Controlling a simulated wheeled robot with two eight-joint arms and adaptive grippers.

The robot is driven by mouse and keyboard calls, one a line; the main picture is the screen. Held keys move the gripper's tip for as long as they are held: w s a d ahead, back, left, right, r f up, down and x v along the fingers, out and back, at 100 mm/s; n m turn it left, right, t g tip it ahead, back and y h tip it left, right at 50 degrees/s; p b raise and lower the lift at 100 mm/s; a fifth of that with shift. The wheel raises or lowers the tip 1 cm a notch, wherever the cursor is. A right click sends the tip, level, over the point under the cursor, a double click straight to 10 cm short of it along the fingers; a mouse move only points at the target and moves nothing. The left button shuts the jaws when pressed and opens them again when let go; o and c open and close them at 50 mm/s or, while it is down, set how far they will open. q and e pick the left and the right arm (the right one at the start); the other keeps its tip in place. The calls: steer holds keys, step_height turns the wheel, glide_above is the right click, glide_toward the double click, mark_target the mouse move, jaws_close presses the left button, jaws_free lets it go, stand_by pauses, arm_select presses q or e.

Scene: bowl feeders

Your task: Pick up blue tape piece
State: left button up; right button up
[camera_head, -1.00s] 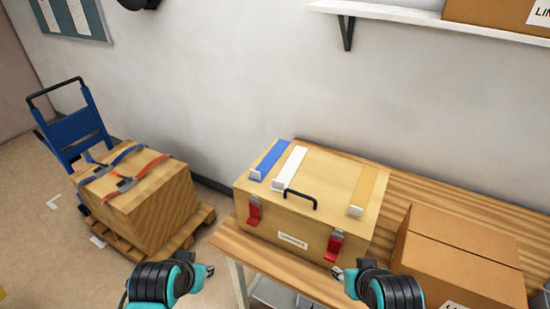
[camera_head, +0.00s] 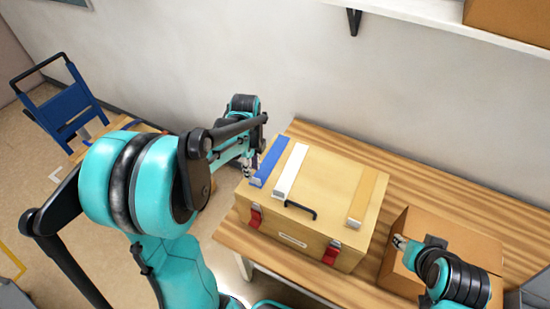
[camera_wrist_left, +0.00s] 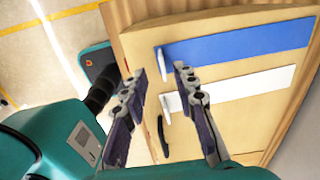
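The blue tape piece (camera_head: 271,162) is a flat strip on the left part of a wooden box's lid (camera_head: 330,183), with a pale upright tab at its near end. In the left wrist view the blue strip (camera_wrist_left: 240,47) runs to the right, its tab appearing between my fingertips. My left gripper (camera_head: 250,166) is at the box's left side, close to the blue strip. Its fingers (camera_wrist_left: 160,74) are apart with nothing held; I cannot tell whether they touch the tab. My right gripper (camera_head: 400,242) is by the cardboard box, too small to judge its opening.
A white tape strip (camera_head: 291,170) lies beside the blue one, and a tan strip (camera_head: 367,196) lies further right. A black handle (camera_head: 300,210) and red latches are on the box. A cardboard box (camera_head: 455,238) stands right on the wooden table (camera_head: 410,178). A shelf (camera_head: 430,25) hangs above.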

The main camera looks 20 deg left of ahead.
arm_select(q)
steer(key=f, duration=0.6)
steer(key=shift+w+d+b, duration=0.1)
steer(key=shift+d+b, duration=0.1)
steer(key=shift+b, duration=0.15)
steer(key=shift+r, duration=0.1)
jaws_close()
